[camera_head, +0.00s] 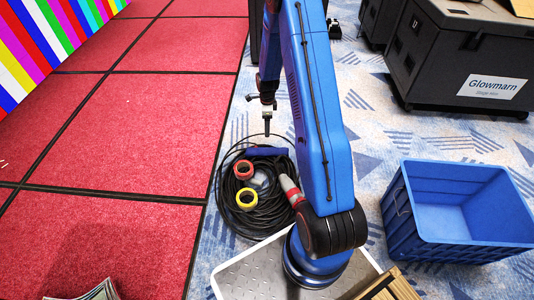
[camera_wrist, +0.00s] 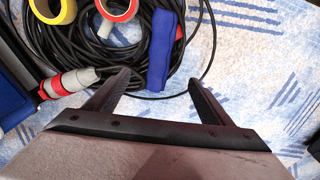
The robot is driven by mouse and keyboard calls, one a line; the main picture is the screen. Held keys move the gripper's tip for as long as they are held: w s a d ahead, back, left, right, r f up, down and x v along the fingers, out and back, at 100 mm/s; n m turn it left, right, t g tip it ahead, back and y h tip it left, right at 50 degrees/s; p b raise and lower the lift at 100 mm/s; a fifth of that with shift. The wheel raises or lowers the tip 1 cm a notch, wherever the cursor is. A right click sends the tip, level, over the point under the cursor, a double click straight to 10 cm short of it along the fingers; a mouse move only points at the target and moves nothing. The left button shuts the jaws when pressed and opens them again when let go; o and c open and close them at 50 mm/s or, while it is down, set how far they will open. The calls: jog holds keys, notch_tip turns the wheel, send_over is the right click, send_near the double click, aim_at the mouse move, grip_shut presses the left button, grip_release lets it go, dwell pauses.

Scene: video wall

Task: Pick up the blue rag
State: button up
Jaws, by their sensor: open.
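The blue rag (camera_wrist: 161,48) is a narrow folded strip lying on a coil of black cable (camera_wrist: 95,48) in the wrist view. In the head view the rag (camera_head: 266,151) lies across the far side of the coil. My gripper (camera_wrist: 158,78) is open and empty. In the wrist view the rag's near end shows between the two fingertips. In the head view my gripper (camera_head: 267,133) hangs just beyond the rag and seems above it; the exact height cannot be told. My arm hides part of the coil's right side.
Red tape (camera_head: 243,169), yellow tape (camera_head: 247,199) and a red-and-grey connector (camera_head: 290,189) lie on the coil. A blue crate (camera_head: 408,222) stands right, and a black case (camera_head: 455,75) behind it. Red floor panels (camera_head: 130,135) are at left.

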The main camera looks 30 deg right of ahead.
notch_tip(320, 180, down, 2)
send_over(267, 150)
jog(key=f, duration=1.1)
jog(key=shift+d+f, duration=0.2)
jog(key=shift+f, duration=0.2)
jog(key=shift+a+f, duration=0.15)
jog(key=shift+f, duration=1.2)
jog(key=shift+a+f, duration=0.1)
jog(key=shift+f, duration=1.25)
jog(key=c, duration=1.2)
